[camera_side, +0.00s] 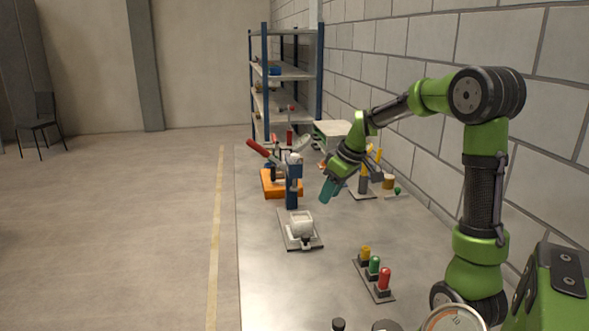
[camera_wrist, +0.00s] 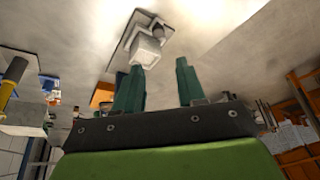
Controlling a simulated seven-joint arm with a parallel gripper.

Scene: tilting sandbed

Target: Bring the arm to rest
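My gripper (camera_side: 328,188) hangs in the air above the grey table (camera_side: 290,285), at the end of my green arm. Its teal fingers point down. In the wrist view the two fingers of my gripper (camera_wrist: 158,66) stand apart with nothing seen between them. A white block-like device on a grey plate (camera_side: 301,224) is below and left of the gripper in the side view. The device also shows in the wrist view (camera_wrist: 146,48), beyond the left fingertip. No contact between the gripper and anything is visible.
An orange-based device (camera_side: 281,184) with a red handle stands behind the white one. Yellow, green and red posts (camera_side: 374,267) stand on a plate nearer the camera. Several small devices crowd the table's far right. A block wall (camera_side: 430,150) runs along the right side. The front left tabletop is clear.

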